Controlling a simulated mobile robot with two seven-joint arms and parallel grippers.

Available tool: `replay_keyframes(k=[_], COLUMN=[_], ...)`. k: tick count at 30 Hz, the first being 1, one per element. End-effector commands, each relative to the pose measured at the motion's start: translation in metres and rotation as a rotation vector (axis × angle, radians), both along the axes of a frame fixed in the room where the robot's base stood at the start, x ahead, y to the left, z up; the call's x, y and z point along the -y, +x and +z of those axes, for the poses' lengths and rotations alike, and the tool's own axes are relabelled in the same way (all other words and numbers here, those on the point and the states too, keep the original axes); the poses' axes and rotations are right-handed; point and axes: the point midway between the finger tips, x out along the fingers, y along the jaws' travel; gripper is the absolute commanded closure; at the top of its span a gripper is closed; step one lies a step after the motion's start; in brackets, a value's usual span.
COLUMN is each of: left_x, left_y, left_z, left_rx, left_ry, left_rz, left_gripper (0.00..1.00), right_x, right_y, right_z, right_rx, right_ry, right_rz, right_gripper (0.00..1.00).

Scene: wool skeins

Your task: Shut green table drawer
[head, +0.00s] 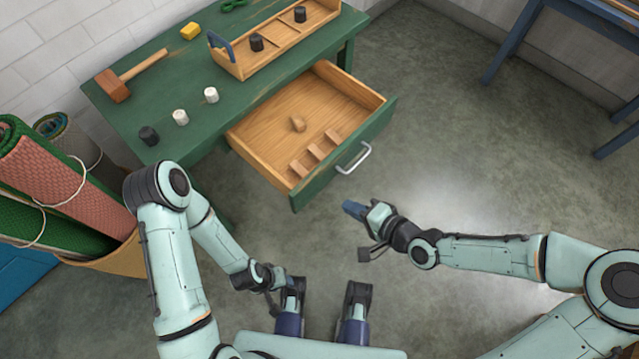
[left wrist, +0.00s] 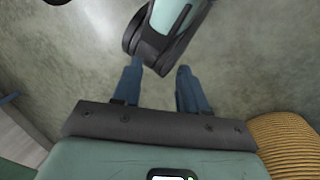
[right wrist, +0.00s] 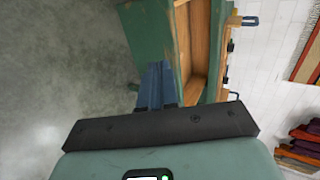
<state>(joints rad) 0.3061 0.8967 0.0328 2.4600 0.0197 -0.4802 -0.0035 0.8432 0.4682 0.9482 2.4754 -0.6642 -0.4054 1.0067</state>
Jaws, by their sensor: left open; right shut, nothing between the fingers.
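The green table (head: 180,85) has its drawer (head: 262,130) pulled well out. The drawer has a wooden inside and a green front (head: 375,125) with a silver handle (head: 353,158). A small wooden piece (head: 298,124) and several wooden blocks lie inside it. My right gripper (head: 354,209) is shut and empty, in front of the drawer front and below the handle in the head view, apart from it. In the right wrist view the shut fingers (right wrist: 156,85) show beside the drawer front (right wrist: 150,35). My left gripper (left wrist: 158,82) is open and empty over the floor, away from the drawer.
On the tabletop are a mallet (head: 115,84), a yellow block (head: 190,31), white and dark cylinders and a wooden caddy (head: 240,66). A basket (head: 120,258) with rolled mats stands at the left. A blue table (head: 510,45) is at upper right. Floor before the drawer is clear.

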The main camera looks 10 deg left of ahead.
Motion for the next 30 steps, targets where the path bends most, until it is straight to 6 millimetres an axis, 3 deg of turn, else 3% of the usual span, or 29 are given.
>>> replay_keyframes(k=[3,12,16,21,30], left_x=[-0.009,-0.035,-0.044,-0.046,-0.048], left_y=[0.019,0.069,0.074,0.049,0.034], left_z=[-0.021,-0.058,-0.077,-0.094,-0.104], left_rx=[0.049,0.179,0.185,0.103,0.055], left_ry=[0.025,0.089,0.108,0.105,0.105], left_rz=[0.022,0.076,0.091,0.088,0.088], left_gripper=[0.57,0.57,0.57,0.57,0.57], right_x=[-0.013,-0.046,-0.063,-0.079,-0.091], right_y=[0.009,0.033,0.044,0.057,0.066], right_z=[-0.014,-0.037,-0.048,-0.044,-0.042], right_rx=[0.002,0.001,0.002,0.003,0.001], right_ry=[0.0,0.001,0.001,0.0,-0.001], right_rz=[0.005,0.004,0.005,0.002,0.0], right_gripper=[1.0,1.0,1.0,1.0,1.0])
